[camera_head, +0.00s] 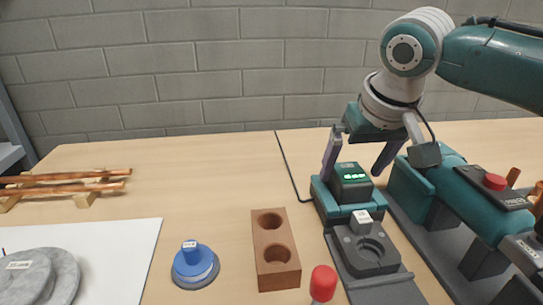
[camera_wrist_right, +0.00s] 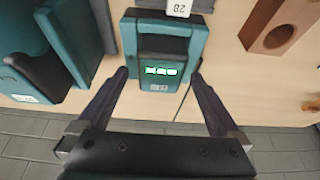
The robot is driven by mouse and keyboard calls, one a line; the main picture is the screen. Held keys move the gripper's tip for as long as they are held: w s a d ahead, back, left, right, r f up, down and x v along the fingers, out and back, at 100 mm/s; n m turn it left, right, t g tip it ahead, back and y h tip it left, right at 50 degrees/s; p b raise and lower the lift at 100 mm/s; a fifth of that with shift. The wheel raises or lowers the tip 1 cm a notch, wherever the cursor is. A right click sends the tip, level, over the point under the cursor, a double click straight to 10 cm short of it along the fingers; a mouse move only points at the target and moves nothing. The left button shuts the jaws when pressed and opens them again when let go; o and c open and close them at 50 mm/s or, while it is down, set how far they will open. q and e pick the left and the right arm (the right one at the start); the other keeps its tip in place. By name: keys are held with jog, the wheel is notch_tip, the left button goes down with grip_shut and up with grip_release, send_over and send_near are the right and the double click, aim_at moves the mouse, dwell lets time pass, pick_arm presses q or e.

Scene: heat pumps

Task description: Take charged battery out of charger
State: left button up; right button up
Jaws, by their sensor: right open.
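The battery (camera_head: 351,184) is a dark block with green lights on its face and sits in the teal charger (camera_head: 321,196) on the table. In the right wrist view the battery (camera_wrist_right: 160,87) with its lit green display sits in the charger (camera_wrist_right: 196,38). My right gripper (camera_head: 357,170) comes from above and is open, with one finger on each side of the battery. In the right wrist view the two fingers of the gripper (camera_wrist_right: 160,82) flank the battery, and gaps show between them and it. My left gripper is not in view.
A dark fixture (camera_head: 367,245) stands in front of the charger. A teal machine with a red button (camera_head: 494,182) is close on the right. A brown block with two holes (camera_head: 275,250), a blue round item (camera_head: 194,266) and a red-topped item (camera_head: 322,283) stand left and front.

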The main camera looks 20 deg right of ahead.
jog(key=shift+x, duration=1)
jog(key=shift+c, duration=0.2)
jog(key=shift+r, duration=0.1)
grip_shut()
